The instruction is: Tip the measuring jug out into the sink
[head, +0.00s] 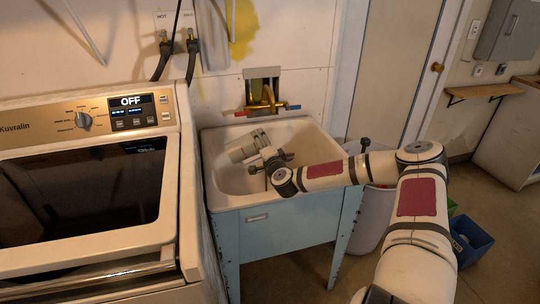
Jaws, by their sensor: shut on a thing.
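The measuring jug (242,150) is a pale, whitish vessel over the basin of the utility sink (213,190). It looks tilted well over, lying nearly on its side. My gripper (266,152) is shut on the jug at its right side, inside the sink's outline. The fingers and the jug's handle are too small to make out clearly. Whether anything is left in the jug cannot be seen. The brass tap (268,97) with red and blue handles is on the wall behind the sink.
A washing machine (90,240) stands close against the sink's left side. A pale bin (374,205) stands right of the sink, with a blue bin (471,241) farther right. Hoses (193,55) hang on the wall behind. Open floor lies in front of the sink.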

